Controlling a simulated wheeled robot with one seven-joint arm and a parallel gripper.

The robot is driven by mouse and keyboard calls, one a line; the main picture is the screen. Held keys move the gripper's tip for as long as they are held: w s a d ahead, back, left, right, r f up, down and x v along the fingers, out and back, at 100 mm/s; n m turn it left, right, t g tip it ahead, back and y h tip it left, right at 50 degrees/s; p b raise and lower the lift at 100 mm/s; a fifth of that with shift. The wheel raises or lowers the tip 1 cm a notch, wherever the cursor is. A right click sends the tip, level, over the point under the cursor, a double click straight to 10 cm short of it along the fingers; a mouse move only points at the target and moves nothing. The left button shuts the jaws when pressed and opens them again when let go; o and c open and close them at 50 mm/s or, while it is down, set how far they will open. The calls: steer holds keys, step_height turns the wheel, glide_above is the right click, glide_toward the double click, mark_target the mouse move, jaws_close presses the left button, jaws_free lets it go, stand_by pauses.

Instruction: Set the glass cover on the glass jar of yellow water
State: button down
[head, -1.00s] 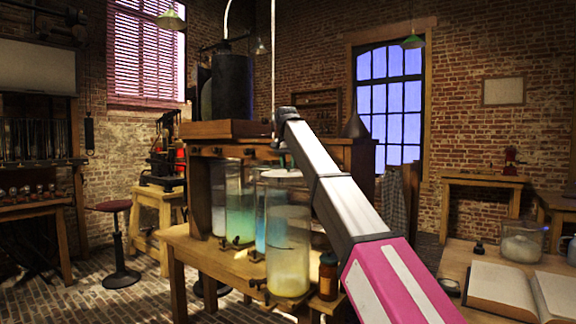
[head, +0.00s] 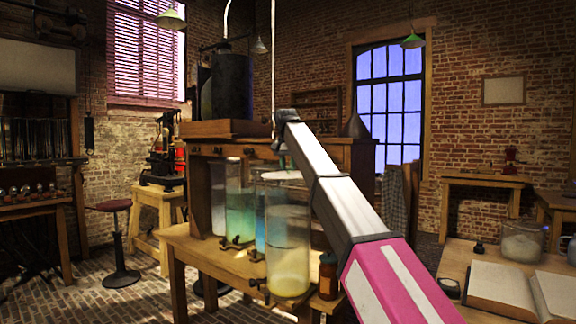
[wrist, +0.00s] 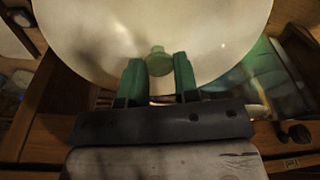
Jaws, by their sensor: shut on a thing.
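The glass jar of yellow water (head: 288,267) stands at the front corner of the wooden bench, its lower part cloudy yellow. My gripper (head: 281,155) is just above the jar's mouth in the head view. In the wrist view my gripper (wrist: 158,72) has its green fingers either side of the small greenish knob of the glass cover (wrist: 160,22), a wide pale disc. It is shut on that knob. In the head view a pale, flat ellipse shows at the jar's top; I cannot tell whether the cover touches the rim. My arm hides part of the area.
Other jars with green (head: 240,212) and blue (head: 261,225) liquid stand close behind on the bench (head: 205,255). A brown bottle (head: 328,275) is just right of the yellow jar. A table with an open book (head: 505,288) and a glass vessel (head: 522,242) is at right.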

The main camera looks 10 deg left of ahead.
steer(key=shift+f, duration=0.35)
steer(key=shift+r, duration=0.8)
steer(key=shift+f, duration=0.8)
stand_by(1.1)
steer(key=c, duration=1.1)
jaws_free()
steer(key=shift+c, duration=0.2)
